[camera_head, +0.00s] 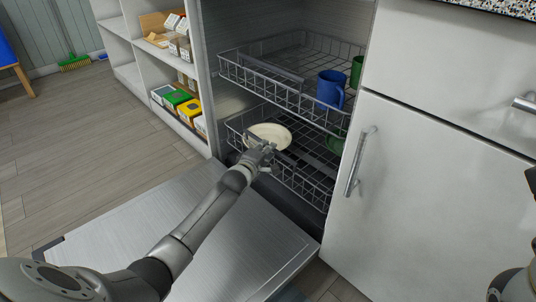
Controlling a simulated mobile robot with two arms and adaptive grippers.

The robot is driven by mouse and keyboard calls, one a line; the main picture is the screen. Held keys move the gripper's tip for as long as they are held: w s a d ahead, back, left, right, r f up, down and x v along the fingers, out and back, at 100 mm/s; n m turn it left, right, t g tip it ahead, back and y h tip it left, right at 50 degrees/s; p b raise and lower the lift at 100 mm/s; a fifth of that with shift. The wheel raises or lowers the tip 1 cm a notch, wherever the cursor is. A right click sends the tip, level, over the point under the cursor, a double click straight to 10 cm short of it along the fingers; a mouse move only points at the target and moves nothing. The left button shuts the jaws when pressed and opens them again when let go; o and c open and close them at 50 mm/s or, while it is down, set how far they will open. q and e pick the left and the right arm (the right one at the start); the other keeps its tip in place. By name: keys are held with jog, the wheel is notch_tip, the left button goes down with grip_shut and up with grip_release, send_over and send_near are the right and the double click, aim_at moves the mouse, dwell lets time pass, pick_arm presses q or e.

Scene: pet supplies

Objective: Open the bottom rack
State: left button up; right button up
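The bottom rack (307,184) is a dark wire basket inside the dishwasher, below the top rack (283,94). A cream plate (277,133) and a green mug (337,142) sit in the bottom rack. My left gripper (268,157) is at the front left of the bottom rack, just in front of the plate. It overlaps the rack's front rim in the picture; I cannot tell whether it touches it. Its fingers are small and partly merged with the wire, so their opening is unclear. Part of my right arm shows at the right edge, but its fingertips do not show.
The dishwasher door (236,262) lies folded down under my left arm. A blue mug (330,88) and a green mug (356,72) stand in the top rack. A white cabinet with a handle (355,165) borders the right side. Shelves with boxes (190,108) stand at left.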

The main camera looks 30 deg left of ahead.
pick_arm(q)
jog(key=shift+b+x, duration=0.35)
jog(key=shift+x, duration=0.55)
jog(key=shift+c, duration=0.2)
grip_shut()
